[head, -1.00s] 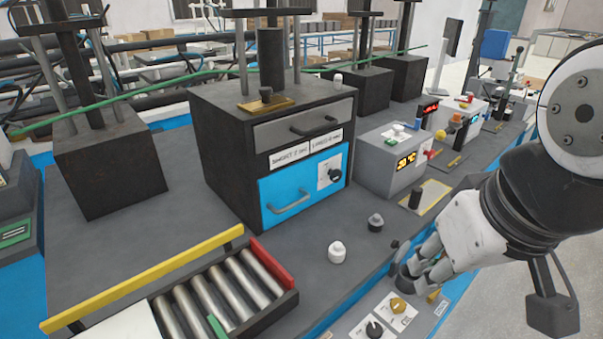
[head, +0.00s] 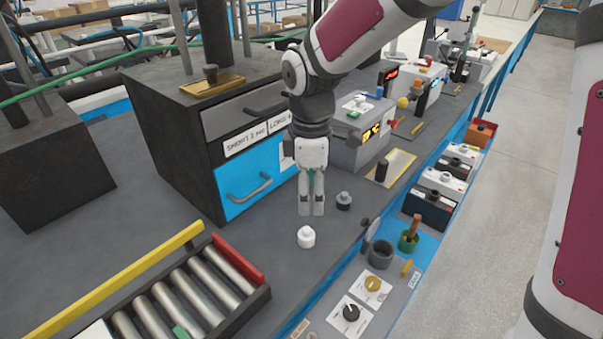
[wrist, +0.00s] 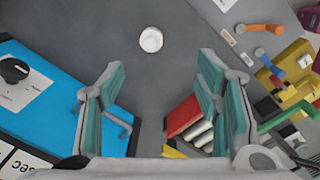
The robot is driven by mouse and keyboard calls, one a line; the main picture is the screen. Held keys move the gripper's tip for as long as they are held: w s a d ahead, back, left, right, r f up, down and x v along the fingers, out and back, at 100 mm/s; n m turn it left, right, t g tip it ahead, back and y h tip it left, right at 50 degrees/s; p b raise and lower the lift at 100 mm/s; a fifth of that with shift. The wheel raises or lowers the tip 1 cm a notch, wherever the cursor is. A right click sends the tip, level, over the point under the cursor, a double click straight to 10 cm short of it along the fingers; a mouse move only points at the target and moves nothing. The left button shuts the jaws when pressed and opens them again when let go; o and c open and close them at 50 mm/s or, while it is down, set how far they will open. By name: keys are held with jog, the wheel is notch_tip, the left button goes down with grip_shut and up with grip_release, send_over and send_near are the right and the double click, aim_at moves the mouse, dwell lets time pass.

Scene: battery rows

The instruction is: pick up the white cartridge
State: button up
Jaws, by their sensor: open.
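The white cartridge (head: 306,237) stands upright on the grey bench top, in front of the blue drawer and right of the roller tray. In the wrist view the white cartridge (wrist: 151,40) shows from above, beyond the fingers and about midway between them. My gripper (head: 312,212) points down just behind the cartridge in the head view. In the wrist view my gripper (wrist: 160,90) is open, its teal-padded fingers wide apart with nothing between them.
A dark cartridge (head: 343,201) stands close right of my gripper. The black cabinet with its blue drawer (head: 250,180) rises at the left. A roller tray with a red end (head: 238,259) lies front left. Control panels (head: 365,290) line the bench front.

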aim_at(306, 229)
jog(key=shift+n, duration=0.5)
jog(key=f, duration=0.3)
jog(key=w+f, duration=0.1)
jog(key=f, duration=0.6)
jog(key=shift+w+a, duration=0.2)
jog(key=shift+a, duration=0.2)
jog(key=shift+w+d+f, duration=0.1)
jog(key=shift+w+f, duration=0.1)
jog(key=shift+f, duration=1.2)
jog(key=shift+w+d+f, duration=0.1)
jog(key=shift+w+f, duration=0.05)
jog(key=shift+f, duration=1.25)
jog(key=c, duration=1.2)
